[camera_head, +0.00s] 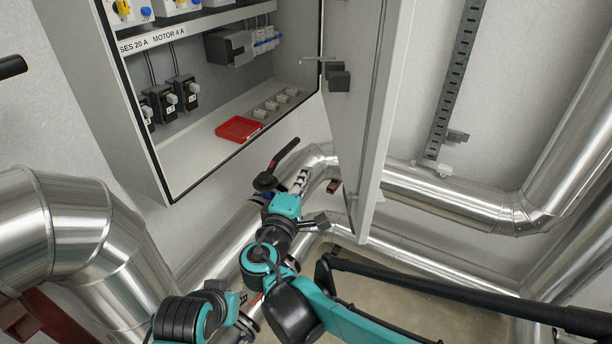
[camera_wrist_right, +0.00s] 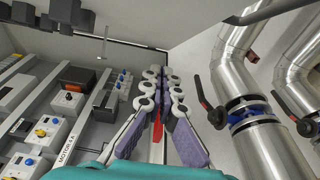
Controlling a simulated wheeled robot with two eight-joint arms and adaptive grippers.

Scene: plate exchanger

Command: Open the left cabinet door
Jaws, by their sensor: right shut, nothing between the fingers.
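The grey cabinet (camera_head: 125,110) stands open at the upper left of the head view. A pale door (camera_head: 375,130) stands swung out at its right side, with a dark latch block (camera_head: 339,79) on it. I cannot tell whether this is the left door. My right gripper (camera_head: 301,178) is below the cabinet opening and left of the door's lower end. In the right wrist view its fingers (camera_wrist_right: 160,75) are shut with nothing between them, in front of the cabinet's right edge. No contact with the door shows.
Breakers (camera_head: 185,92) and a red tray (camera_head: 238,129) are inside the cabinet. Silver pipes (camera_head: 450,195) run below and right of the door; another (camera_head: 60,235) is at left. A valve lever (camera_head: 284,153) is close to my right gripper.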

